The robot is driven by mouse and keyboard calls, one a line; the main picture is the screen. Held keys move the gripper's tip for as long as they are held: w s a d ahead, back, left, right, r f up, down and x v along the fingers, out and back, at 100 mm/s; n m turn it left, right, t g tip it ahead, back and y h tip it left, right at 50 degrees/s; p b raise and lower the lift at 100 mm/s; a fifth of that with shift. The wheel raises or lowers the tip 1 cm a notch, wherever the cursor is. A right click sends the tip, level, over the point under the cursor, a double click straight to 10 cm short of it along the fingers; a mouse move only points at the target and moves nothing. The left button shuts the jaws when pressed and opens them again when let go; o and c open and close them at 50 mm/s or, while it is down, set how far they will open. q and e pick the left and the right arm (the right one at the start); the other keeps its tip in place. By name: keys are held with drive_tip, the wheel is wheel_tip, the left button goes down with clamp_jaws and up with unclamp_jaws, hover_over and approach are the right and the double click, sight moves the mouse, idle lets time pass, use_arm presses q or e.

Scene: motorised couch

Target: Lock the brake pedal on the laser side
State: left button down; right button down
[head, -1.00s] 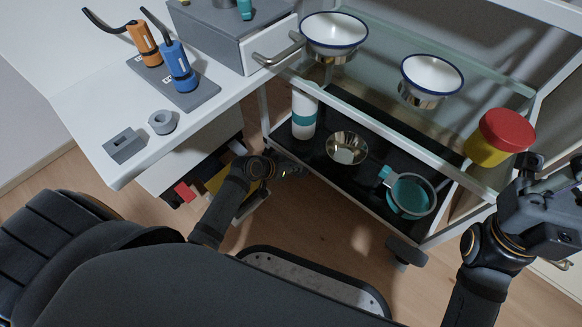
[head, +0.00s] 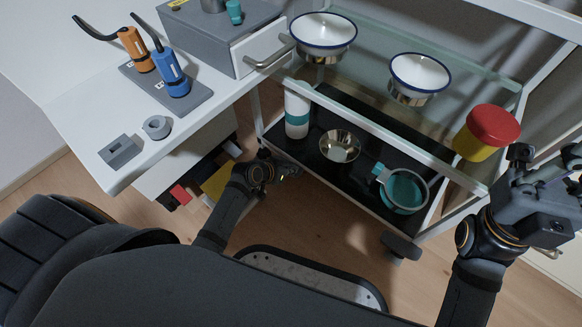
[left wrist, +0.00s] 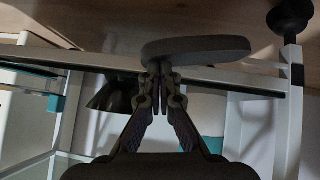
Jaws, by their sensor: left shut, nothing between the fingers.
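My left gripper (head: 288,171) is low beside the near left corner of the glass-topped trolley in the head view. In the left wrist view its fingers (left wrist: 160,68) are shut and hold nothing. A dark, flat, rounded piece (left wrist: 205,47) lies right at the fingertips, seen edge-on in front of the trolley's lower frame. I cannot tell whether it is the brake pedal or whether the fingers touch it. No pedal can be made out in the head view. My right gripper (head: 545,165) is raised at the right edge; its opening is unclear.
The trolley's lower shelf (head: 305,155) holds a white bottle (head: 297,108), a steel bowl (head: 340,147) and a teal pan (head: 405,190). A castor (head: 400,246) stands at its near right corner. The white table (head: 75,115) is at left. Some floor is free in front.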

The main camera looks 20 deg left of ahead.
use_arm(q)
drive_tip(key=shift+s+d+f+m+t+y+p, duration=0.1)
drive_tip(key=shift+d+f+m+t+y+p, duration=0.35)
drive_tip(key=shift+p, duration=0.95)
drive_tip(key=shift+s+d+f+m+t+y+p, duration=0.15)
drive_tip(key=shift+f+m+y+p, duration=0.3)
drive_tip(key=shift+y+p, duration=0.65)
drive_tip(key=shift+f+h, duration=0.15)
drive_tip(key=shift+h, duration=0.1)
drive_tip(key=v, duration=1.2)
drive_tip(key=shift+w, duration=0.1)
